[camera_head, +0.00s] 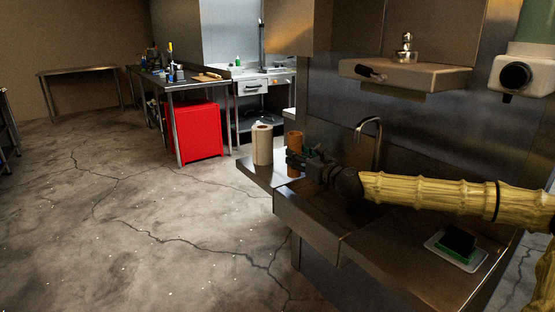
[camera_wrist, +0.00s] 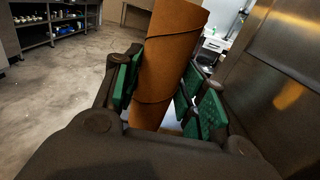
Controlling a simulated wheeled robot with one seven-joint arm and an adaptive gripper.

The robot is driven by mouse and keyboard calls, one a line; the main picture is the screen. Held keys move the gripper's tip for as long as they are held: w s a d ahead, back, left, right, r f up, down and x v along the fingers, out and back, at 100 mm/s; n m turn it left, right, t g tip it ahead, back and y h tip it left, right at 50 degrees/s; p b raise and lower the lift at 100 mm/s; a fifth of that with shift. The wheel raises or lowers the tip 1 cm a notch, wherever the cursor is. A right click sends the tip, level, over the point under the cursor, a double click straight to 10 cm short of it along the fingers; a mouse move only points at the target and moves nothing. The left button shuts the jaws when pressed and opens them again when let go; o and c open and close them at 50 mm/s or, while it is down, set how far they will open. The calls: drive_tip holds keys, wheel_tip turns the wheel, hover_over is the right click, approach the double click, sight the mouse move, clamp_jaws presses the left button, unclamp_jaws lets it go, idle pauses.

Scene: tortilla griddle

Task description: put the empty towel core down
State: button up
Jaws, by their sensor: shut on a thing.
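The empty towel core (camera_head: 295,140) is a brown cardboard tube. It stands near the far left end of the steel counter (camera_head: 258,172), just right of the white paper roll. My gripper (camera_head: 298,160) reaches it from the right. In the wrist view the core (camera_wrist: 168,65) is between the green pads of my gripper (camera_wrist: 163,95), which is shut on it. The core looks slightly tilted in that view.
A white paper roll (camera_head: 262,144) stands close to the left of the core. A white tray (camera_head: 458,252) with a dark-and-green sponge block (camera_head: 457,243) lies on the counter at right. A faucet (camera_head: 368,130) rises behind my gripper. A red cabinet (camera_head: 194,130) is farther back.

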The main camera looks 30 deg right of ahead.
drive_tip(key=shift+w+d+f+b, duration=0.35)
drive_tip(key=shift+w+f, duration=0.45)
drive_tip(key=shift+w, duration=1.75)
drive_tip(key=shift+w+d+f+b, duration=0.35)
drive_tip(key=shift+w+f, duration=0.5)
drive_tip(key=shift+w, duration=1.65)
drive_tip(key=shift+w+d+f+b, duration=0.2)
drive_tip(key=shift+w+f+b, duration=0.45)
drive_tip(key=shift+w, duration=1.9)
drive_tip(key=shift+f, duration=0.1)
drive_tip(key=shift+a, duration=0.1)
drive_tip(key=o, duration=0.9)
drive_tip(key=shift+c, duration=0.2)
drive_tip(key=s+d+p, duration=0.1)
drive_tip(key=s, duration=1.1)
